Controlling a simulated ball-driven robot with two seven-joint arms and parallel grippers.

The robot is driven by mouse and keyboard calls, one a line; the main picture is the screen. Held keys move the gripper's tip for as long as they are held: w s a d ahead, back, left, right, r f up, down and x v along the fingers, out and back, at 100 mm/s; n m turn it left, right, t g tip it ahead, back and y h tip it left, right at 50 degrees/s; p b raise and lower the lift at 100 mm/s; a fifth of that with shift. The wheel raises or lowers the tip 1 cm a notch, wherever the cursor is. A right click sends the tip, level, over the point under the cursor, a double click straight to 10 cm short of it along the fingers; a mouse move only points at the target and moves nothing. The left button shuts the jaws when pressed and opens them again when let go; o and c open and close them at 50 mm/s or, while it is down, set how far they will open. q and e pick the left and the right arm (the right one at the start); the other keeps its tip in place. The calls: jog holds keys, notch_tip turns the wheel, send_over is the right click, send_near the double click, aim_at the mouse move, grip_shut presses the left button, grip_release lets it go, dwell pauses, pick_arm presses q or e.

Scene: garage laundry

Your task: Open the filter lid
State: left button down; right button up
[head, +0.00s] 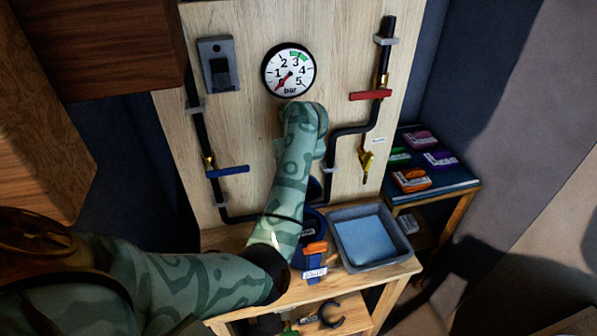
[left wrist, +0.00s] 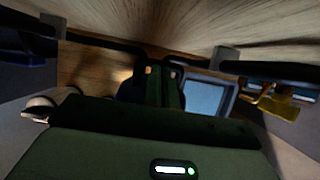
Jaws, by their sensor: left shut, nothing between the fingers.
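My left arm reaches up in front of the wooden board (head: 230,130) in the head view, and its forearm and wrist cover the middle of the pipework. The fingers of my left gripper are hidden there. In the left wrist view, my left gripper (left wrist: 161,73) has its two dark fingers side by side, closed and empty. I cannot make out the filter lid; a dark blue rounded part (head: 314,189) shows just right of my forearm, and I cannot tell whether it belongs to the filter. My right gripper is not in view.
A pressure gauge (head: 288,70) sits above my wrist. Black pipes carry a blue-handled valve (head: 228,171), a red-handled valve (head: 370,95) and a yellow tap (head: 366,158).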

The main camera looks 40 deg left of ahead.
pick_arm(q)
jog(key=shift+w+a+f+b, duration=0.4)
jog(key=shift+w+a+b, duration=0.3)
jog(key=shift+a, duration=0.1)
jog(key=shift+r, duration=0.1)
